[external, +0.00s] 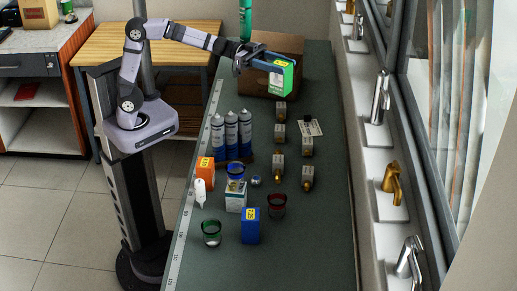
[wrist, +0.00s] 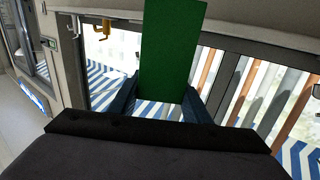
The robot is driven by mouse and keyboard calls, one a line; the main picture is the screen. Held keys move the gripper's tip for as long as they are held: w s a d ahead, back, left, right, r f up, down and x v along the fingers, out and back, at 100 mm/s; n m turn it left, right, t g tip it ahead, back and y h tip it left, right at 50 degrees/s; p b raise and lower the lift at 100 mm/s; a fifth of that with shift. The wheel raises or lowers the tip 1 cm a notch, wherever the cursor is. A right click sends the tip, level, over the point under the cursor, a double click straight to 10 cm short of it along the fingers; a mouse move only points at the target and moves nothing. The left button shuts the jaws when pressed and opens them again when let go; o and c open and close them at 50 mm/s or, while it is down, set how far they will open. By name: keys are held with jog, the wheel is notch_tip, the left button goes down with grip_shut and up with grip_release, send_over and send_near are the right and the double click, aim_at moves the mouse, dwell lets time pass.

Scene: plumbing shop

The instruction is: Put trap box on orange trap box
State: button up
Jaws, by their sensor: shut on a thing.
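My gripper (external: 266,60) is shut on a green and white box with a yellow label, the green trap box (external: 281,77). It is held up in the air at the far end of the bench, in front of or over the brown carton. In the wrist view the green face of the held box (wrist: 170,50) stands between my blue fingers (wrist: 160,100). The orange trap box (external: 205,172) stands upright on the left side of the bench, far from my gripper, with its top clear.
An open brown carton (external: 287,48) stands at the bench's far end. Blue-labelled bottles (external: 231,134) stand behind the orange box. A white tube (external: 200,192), a white box (external: 236,197), cups and a blue box (external: 250,226) crowd the near side. Brass fittings (external: 279,136) lie right.

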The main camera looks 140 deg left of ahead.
jog(key=shift+w+d+r+n+y+p, duration=0.15)
jog(key=shift+w+d+r+n+y, duration=0.1)
jog(key=shift+w+d+y, duration=0.25)
jog(key=shift+w+d+r+n+y+p, duration=0.15)
jog(key=shift+w+d+n+y, duration=0.15)
jog(key=shift+d, duration=0.4)
jog(key=d+f+n+g+y+p, duration=0.3)
jog(key=d+y, duration=0.1)
jog(key=d, duration=0.3)
jog(key=d+f+n+g+y+p, duration=0.2)
jog(key=d+f+n+g+y, duration=0.15)
jog(key=d, duration=0.45)
jog(key=s+d+f+n+g+y+p, duration=0.35)
jog(key=s+d+f, duration=0.35)
jog(key=s+d, duration=0.3)
notch_tip(320, 180, down, 10)
jog(key=s+p, duration=0.1)
jog(key=shift+a+r+g+h, duration=0.2)
jog(key=shift+a+g+h, duration=0.1)
jog(key=shift+a, duration=0.15)
jog(key=shift+s+m, duration=0.1)
jog(key=shift+m, duration=0.15)
jog(key=shift+f, duration=0.15)
jog(key=o, duration=1.3)
